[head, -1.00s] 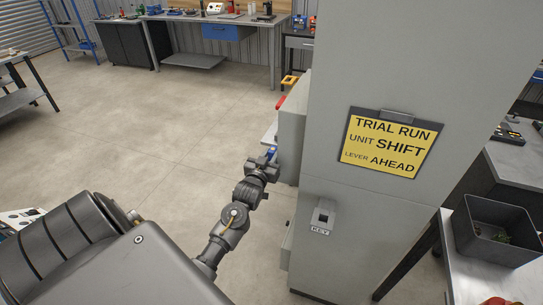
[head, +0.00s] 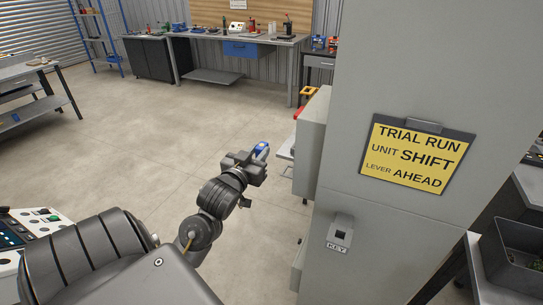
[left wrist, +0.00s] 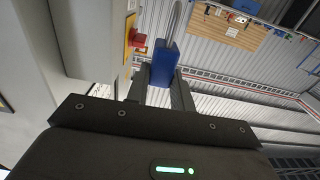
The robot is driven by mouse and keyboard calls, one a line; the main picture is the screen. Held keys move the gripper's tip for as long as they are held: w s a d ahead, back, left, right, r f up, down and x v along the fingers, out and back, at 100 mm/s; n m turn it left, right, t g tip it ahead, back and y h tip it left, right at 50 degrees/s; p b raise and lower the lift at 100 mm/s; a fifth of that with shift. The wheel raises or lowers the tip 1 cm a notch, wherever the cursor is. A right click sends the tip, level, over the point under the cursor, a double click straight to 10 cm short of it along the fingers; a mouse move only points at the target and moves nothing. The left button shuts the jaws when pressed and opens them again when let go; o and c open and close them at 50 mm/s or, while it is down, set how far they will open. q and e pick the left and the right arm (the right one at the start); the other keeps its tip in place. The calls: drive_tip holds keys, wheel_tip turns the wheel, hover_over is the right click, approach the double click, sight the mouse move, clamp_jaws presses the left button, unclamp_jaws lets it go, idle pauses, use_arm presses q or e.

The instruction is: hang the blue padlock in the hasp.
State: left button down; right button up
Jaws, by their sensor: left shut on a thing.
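My left gripper (head: 259,156) is shut on the blue padlock (head: 261,150) and holds it in the air, left of the grey cabinet. In the left wrist view the padlock (left wrist: 164,62) sits between the two fingers, its metal shackle pointing away from the gripper. The padlock is apart from the cabinet. I cannot make out the hasp in either view. A red part on a yellow plate (left wrist: 130,40) shows on the cabinet side in the left wrist view. My right gripper is not in view.
The grey cabinet (head: 385,75) with a yellow sign (head: 408,157) and a key holder (head: 340,232) fills the right. A box (head: 312,143) juts from its left side. A dark bin (head: 510,250) stands far right. The floor to the left is clear.

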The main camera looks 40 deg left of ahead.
use_arm(q)
drive_tip(key=shift+s+r, duration=0.5)
drive_tip(key=shift+s, duration=0.4)
drive_tip(key=w+d+r+m+g+h+p, duration=0.35)
drive_tip(key=d+r+m+h, duration=0.75)
drive_tip(key=d+r+h, duration=0.55)
drive_tip(key=s+r+m+g+h+p, duration=0.2)
drive_tip(key=s+m+g+h, duration=0.1)
drive_tip(key=s+m+g, duration=0.4)
drive_tip(key=s+r+m+g+h+p, duration=0.1)
drive_tip(key=s+r+m+g+h, duration=0.2)
drive_tip(key=s+m+g, duration=0.3)
drive_tip(key=m+g, duration=0.1)
drive_tip(key=g, duration=0.4)
drive_tip(key=shift+s+d+r+g+p, duration=0.15)
drive_tip(key=shift+s+d+g+p, duration=0.2)
drive_tip(key=shift+s+p, duration=0.05)
